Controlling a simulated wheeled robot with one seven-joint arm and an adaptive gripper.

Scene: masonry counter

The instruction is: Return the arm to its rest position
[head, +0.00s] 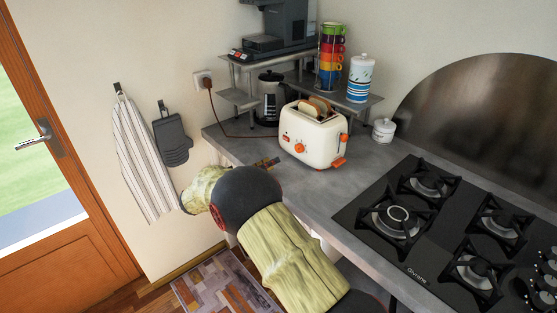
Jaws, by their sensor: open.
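My arm (290,250) reaches up from the bottom of the head view, in yellowish wood-like links with a dark round joint (245,193). A further link (203,188) bends off to the left of this joint, in front of the counter's left end. My gripper cannot be made out; the arm hides what lies behind the joint. A small dark and brown piece (267,162) shows just above the joint, at the counter's edge; I cannot tell what it is.
The grey counter (375,170) holds a cream toaster (312,137) with bread in it, a coffee press (270,98), a lidded white jar (383,131) and a black gas hob (425,235). A shelf behind bears a coffee machine, stacked colourful cups and a canister. A towel (143,160) hangs left.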

